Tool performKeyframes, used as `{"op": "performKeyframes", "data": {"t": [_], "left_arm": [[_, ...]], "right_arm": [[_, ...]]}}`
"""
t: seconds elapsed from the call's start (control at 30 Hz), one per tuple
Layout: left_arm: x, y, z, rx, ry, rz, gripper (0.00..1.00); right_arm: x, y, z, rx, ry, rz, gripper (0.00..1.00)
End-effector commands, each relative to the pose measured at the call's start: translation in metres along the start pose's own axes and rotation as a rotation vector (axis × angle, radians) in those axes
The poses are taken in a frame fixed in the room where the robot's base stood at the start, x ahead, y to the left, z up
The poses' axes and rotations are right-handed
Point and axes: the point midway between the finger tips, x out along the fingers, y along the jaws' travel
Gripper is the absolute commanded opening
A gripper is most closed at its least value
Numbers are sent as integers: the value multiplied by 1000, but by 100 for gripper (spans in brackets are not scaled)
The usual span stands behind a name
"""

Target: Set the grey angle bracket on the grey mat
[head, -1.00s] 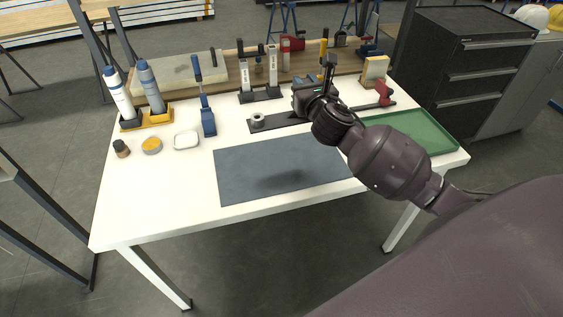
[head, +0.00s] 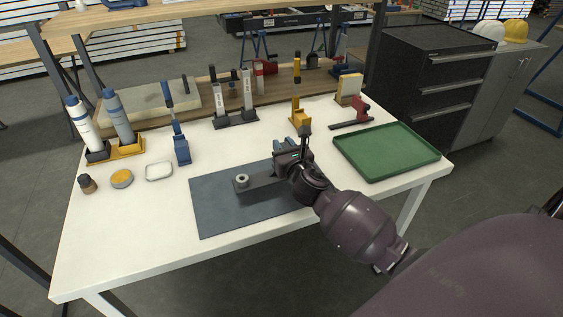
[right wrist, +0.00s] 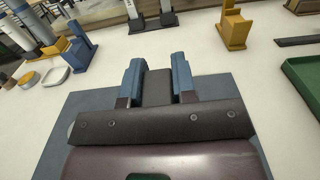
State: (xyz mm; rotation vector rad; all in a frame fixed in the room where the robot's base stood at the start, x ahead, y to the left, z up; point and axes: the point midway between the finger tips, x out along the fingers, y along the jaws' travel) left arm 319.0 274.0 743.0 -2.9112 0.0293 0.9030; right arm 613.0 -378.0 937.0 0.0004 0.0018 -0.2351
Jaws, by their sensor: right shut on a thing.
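The grey angle bracket is a dark grey flat bar with a light ring at its left end (head: 256,190). It lies over the grey mat (head: 222,217), low or resting on it; I cannot tell if it touches. My right gripper (head: 286,166) is shut on the bracket's right part, at the mat's back right. In the right wrist view, the blue fingertips (right wrist: 157,80) clasp a dark upright part of the bracket (right wrist: 157,88); its ring end is hidden there. The mat also shows around the gripper (right wrist: 215,90). My left gripper is not in view.
A green tray (head: 428,153) lies right of the mat. A yellow stand (head: 300,118) and a red clamp (head: 355,115) are behind. A blue-handled tool (head: 181,150), a white dish (head: 159,171) and a yellow-topped tin (head: 122,179) stand left. The mat's front is bare.

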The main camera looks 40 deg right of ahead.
Motion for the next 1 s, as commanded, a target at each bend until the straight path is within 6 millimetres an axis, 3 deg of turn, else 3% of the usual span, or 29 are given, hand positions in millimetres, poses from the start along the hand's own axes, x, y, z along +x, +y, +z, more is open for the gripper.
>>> {"op": "performKeyframes", "data": {"t": [0.17, 0.43, 0.87, 0.9, 1.0], "left_arm": [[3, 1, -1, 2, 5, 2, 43], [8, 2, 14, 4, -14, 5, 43], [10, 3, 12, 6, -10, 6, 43], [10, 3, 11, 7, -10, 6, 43], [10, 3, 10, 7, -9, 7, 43]], "right_arm": [[0, 0, -8, 2, -2, 0, 0], [0, 0, -45, 2, 4, -1, 0], [0, 0, -48, 0, -2, 1, 0], [0, 0, -49, 0, 0, 0, 28], [0, 0, -48, 0, -1, 0, 44]]}}
